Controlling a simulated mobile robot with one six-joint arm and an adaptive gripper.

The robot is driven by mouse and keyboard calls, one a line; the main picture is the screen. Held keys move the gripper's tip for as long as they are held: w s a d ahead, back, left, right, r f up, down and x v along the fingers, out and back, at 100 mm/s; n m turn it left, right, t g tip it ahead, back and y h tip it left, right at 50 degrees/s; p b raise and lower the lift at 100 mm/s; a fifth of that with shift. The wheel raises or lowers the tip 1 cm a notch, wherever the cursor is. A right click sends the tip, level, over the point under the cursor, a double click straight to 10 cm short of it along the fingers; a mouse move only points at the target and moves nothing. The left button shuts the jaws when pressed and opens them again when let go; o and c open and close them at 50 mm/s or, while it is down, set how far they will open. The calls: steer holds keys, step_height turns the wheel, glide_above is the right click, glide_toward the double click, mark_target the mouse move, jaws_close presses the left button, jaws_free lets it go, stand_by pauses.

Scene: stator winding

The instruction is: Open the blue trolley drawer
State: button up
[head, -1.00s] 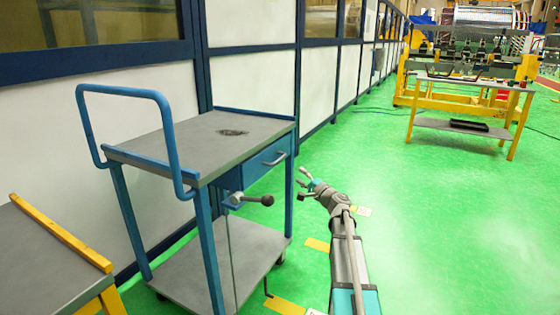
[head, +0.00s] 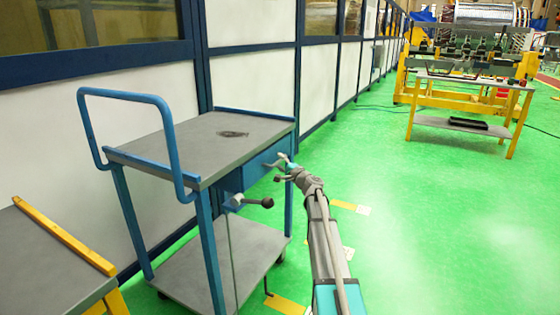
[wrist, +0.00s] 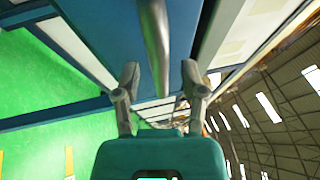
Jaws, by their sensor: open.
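The blue trolley (head: 185,148) with a grey top stands left of centre in the head view. Its blue drawer (head: 252,173) sits under the right end of the top and looks closed. My gripper (head: 281,168) is in front of the drawer face, at its handle, and covers most of it. In the wrist view, the grey handle bar (wrist: 155,35) runs down between the two open fingers of my gripper (wrist: 161,78), with a finger on each side. The blue drawer front (wrist: 98,35) lies beyond it. I cannot tell whether a finger touches the bar.
A vise-like clamp with a black-knobbed lever (head: 256,202) sticks out below the drawer, near my arm. The trolley's lower shelf (head: 215,262) is empty. A yellow-edged table (head: 50,270) stands at the lower left. Green floor (head: 430,220) to the right is clear.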

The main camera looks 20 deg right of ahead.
steer(key=shift+w+a+r, duration=0.1)
steer(key=shift+w, duration=0.25)
jaws_close()
